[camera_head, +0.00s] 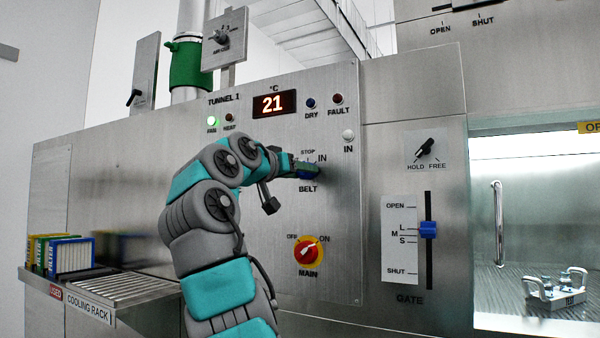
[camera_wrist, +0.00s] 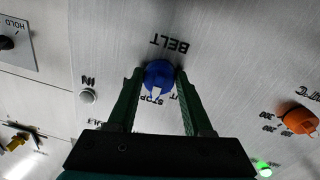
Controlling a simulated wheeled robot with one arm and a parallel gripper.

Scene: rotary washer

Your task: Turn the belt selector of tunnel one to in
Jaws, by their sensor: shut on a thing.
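The belt selector is a blue round knob on the steel panel of tunnel one, above the label BELT. In the head view the selector (camera_head: 305,174) is mostly covered by my gripper (camera_head: 307,169). In the wrist view, which is upside down, the selector (camera_wrist: 159,73) sits between the two green fingers of my gripper (camera_wrist: 158,76). The fingers are shut on it, one on each side. Its white pointer faces the STOP label. In the wrist view the IN label is hidden by a finger; in the head view it shows right of the knob.
A white IN lamp (camera_head: 348,134) looks unlit above right of the selector. The red and yellow MAIN switch (camera_head: 308,251) is below, turned toward ON. The display (camera_head: 274,104) reads 21, and the green FAN lamp (camera_head: 212,120) is lit. A blue gate slider (camera_head: 428,229) stands to the right.

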